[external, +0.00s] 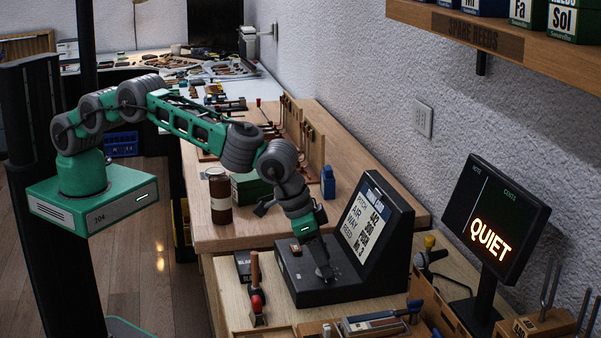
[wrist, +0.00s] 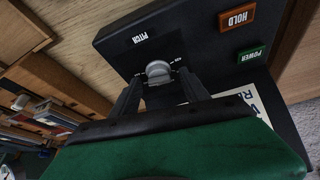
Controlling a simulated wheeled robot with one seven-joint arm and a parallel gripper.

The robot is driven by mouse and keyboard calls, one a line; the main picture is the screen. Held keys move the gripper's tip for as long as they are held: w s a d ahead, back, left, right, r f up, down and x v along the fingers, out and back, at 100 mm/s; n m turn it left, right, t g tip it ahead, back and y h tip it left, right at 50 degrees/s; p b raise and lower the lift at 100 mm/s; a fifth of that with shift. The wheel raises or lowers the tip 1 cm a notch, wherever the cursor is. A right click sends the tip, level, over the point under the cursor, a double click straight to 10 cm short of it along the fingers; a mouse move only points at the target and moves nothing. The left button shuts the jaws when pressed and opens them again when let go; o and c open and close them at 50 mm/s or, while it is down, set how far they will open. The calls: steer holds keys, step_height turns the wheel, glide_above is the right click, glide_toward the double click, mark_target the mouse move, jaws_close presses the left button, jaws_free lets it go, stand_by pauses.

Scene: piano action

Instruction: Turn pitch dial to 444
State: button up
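The pitch dial (wrist: 158,70) is a small grey round knob on the black console (external: 305,288), beside the printed word PITCH in the wrist view. Small scale marks flank it, too small to read. My gripper (wrist: 160,80) points down at the console's flat top. Its two dark fingers are apart, one on each side of the dial; I cannot tell whether they touch it. In the external view my gripper (external: 327,273) hides the dial. The console's upright panel (external: 366,225) carries a white card with PITCH, AIR, WAY and REED lines; the pitch value looks like 442.
An orange HOLD button (wrist: 237,18) and a green POWER button (wrist: 250,55) sit near the dial. A dark screen (external: 492,225) reads QUIET. A brown jar (external: 220,195) stands behind on the bench.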

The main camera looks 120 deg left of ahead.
jaws_close()
steer(key=shift+n, duration=0.5)
jaws_free()
stand_by(0.4)
steer(key=b+v, duration=0.2)
steer(key=v, duration=0.5)
steer(key=shift+s+d+r, duration=0.1)
steer(key=shift+d+r, duration=0.15)
steer(key=shift+r, duration=0.1)
